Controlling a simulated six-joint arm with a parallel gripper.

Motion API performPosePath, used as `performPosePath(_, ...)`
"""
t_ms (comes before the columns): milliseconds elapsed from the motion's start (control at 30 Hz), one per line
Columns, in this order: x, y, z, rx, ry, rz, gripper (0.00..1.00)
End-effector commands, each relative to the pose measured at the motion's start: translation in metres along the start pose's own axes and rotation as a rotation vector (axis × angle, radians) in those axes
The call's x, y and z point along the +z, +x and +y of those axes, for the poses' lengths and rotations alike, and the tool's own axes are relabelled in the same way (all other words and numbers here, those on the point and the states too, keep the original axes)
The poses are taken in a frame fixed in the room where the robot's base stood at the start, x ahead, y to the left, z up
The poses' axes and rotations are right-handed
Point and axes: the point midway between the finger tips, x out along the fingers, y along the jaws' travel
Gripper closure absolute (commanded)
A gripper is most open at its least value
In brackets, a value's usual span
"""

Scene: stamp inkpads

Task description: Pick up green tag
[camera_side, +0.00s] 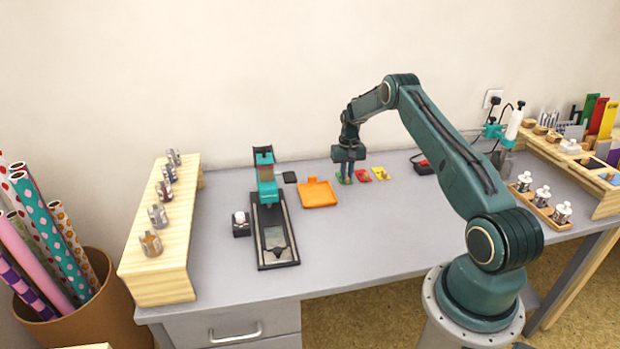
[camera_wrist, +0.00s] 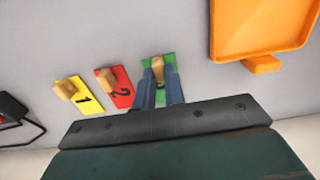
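The green tag (camera_wrist: 167,96) lies flat on the grey table in the wrist view, with a small wooden knob (camera_wrist: 158,68) on it. In the side view the green tag (camera_side: 341,180) shows partly beneath my gripper (camera_side: 347,172). In the wrist view the two blue-grey fingers of my gripper (camera_wrist: 160,88) are spread apart, reaching down over the green tag on either side of its middle. The knob shows between the fingertips. I cannot tell whether the fingers touch it. The number on the green tag is mostly hidden.
A red tag (camera_wrist: 122,94) marked 2 and a yellow tag (camera_wrist: 85,101) marked 1 lie beside it, each with a wooden knob. An orange tray (camera_side: 318,184) is on the other side. A black and teal press (camera_side: 268,210) stands farther left. The table front is clear.

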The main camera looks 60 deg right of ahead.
Motion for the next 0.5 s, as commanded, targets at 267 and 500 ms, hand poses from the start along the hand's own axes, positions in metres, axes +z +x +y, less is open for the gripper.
performPosePath(267,0.0000,-0.0001,0.0000,0.000,0.000,0.000,1.00)
performPosePath(500,-0.0001,-0.0019,0.0000,0.000,0.000,0.000,1.00)
